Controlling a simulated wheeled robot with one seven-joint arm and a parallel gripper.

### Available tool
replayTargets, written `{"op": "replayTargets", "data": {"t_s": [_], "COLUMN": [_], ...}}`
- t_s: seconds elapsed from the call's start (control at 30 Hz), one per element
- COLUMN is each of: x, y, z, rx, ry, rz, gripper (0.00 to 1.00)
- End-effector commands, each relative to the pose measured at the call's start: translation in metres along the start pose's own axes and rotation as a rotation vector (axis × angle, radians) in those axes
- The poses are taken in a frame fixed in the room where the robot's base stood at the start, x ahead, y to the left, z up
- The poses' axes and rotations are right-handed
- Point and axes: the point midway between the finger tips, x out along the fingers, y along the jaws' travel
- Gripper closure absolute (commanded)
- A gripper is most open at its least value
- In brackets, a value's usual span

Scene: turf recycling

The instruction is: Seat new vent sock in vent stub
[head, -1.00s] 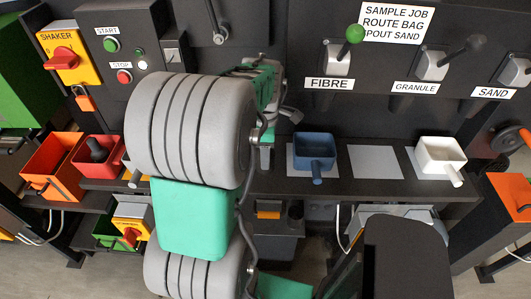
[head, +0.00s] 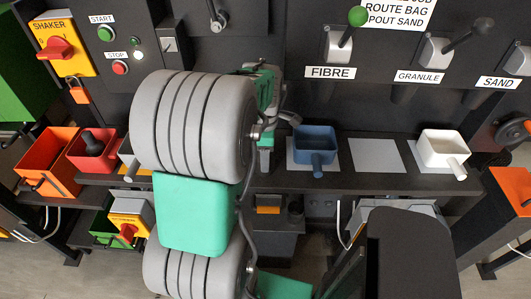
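My arm stands large in the middle of the head view and hides much of the panel and shelf behind it. My gripper (head: 266,158) is at its far end, pointing down near the shelf, left of the blue scoop. It is mostly hidden behind my own arm, so its opening and anything in it cannot be made out. I cannot pick out the new vent sock or the vent stub in this view.
A shelf (head: 330,182) carries a blue scoop (head: 315,158) and a white scoop (head: 443,161), with an empty grey pad (head: 377,156) between them. Red (head: 92,165) and orange (head: 47,182) bins stand left. Levers project above labels FIBRE, GRANULE and SAND.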

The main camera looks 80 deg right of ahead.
Motion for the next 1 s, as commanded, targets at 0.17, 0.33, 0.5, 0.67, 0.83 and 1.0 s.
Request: {"op": "replayTargets", "data": {"t_s": [0.17,0.33,0.5,0.67,0.83,1.0], "x": [0.0064,0.0059,0.0058,0.0059,0.0059,0.0002], "y": [0.0003,0.0003,0.0004,0.0003,0.0003,0.001], "z": [0.0,0.0001,0.0001,0.0,0.0,0.0001], "rx": [0.0,0.0,0.0,0.0,0.0,0.0], "ry": [0.0,0.0,0.0,0.0,0.0,-0.001], "rz": [0.001,0.001,0.001,0.001,0.001,0.004], "gripper": [0.88,0.88,0.35,0.22,0.2,0.2]}}
